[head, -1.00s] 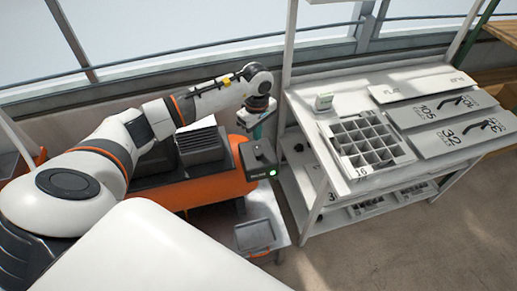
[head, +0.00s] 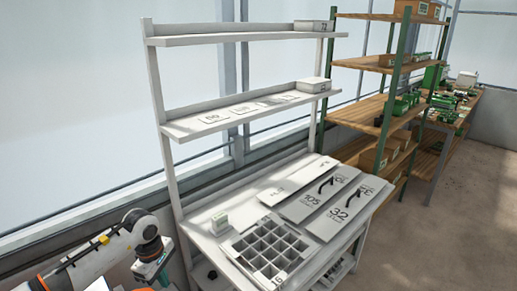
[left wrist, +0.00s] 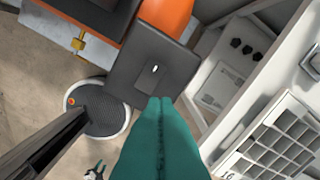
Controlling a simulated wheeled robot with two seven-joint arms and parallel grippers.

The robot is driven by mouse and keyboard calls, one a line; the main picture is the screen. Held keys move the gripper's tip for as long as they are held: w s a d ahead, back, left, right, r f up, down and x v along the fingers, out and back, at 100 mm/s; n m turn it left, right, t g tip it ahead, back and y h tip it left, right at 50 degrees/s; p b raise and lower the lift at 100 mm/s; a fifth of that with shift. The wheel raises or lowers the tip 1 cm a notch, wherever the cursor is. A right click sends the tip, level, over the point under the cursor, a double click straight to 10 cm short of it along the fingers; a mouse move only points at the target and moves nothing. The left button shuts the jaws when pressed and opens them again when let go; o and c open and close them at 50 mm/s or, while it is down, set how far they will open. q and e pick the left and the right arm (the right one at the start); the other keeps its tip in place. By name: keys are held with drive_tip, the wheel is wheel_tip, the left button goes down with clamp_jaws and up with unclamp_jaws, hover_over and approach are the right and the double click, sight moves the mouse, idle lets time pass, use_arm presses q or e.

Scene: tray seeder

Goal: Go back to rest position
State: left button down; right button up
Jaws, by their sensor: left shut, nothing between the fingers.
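My left gripper (head: 153,268) is at the lower left of the head view, beside the left end of the white bench. In the left wrist view its teal fingers (left wrist: 160,135) lie together, shut, with nothing between them. They point toward a dark flat panel (left wrist: 152,70) of the orange machine. They look apart from it, but the distance is hard to judge. My right gripper cannot be made out in either view.
A wooden rack (head: 370,62) stands behind. Floor at the right is clear.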

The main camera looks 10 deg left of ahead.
use_arm(q)
drive_tip(key=s+d+r+n+t+h, duration=0.15)
drive_tip(key=d+h, duration=0.35)
drive_tip(key=d, duration=0.6)
drive_tip(key=s+d+r+n+t+h, duration=0.1)
drive_tip(key=d+r+n+t+h, duration=0.15)
drive_tip(key=d+h, duration=0.6)
drive_tip(key=d+r+n+t+h, duration=0.2)
drive_tip(key=d+r+n+t, duration=0.2)
drive_tip(key=d+r+n, duration=0.35)
drive_tip(key=a+r+n+t+y, duration=0.3)
drive_tip(key=a+n+t+y, duration=0.85)
drive_tip(key=n, duration=1.15)
drive_tip(key=s+a+f+n+g+y, duration=0.3)
drive_tip(key=a+f+n+g+y, duration=0.25)
drive_tip(key=n, duration=0.45)
drive_tip(key=s+f+n+g, duration=0.5)
drive_tip(key=s+f, duration=0.1)
drive_tip(key=s, duration=0.4)
drive_tip(key=s+f+n+g, duration=0.45)
drive_tip(key=s+f, duration=0.25)
drive_tip(key=s, duration=0.4)
wheel_tip(320, 180, down, 28)
drive_tip(key=s+g+b, duration=0.1)
drive_tip(key=g+b, duration=0.2)
drive_tip(key=s+a+f+b, duration=0.1)
drive_tip(key=s+a+f, duration=0.2)
drive_tip(key=s+f, duration=1.4)
wheel_tip(320, 180, down, 2)
drive_tip(key=shift+g+h+b, duration=0.35)
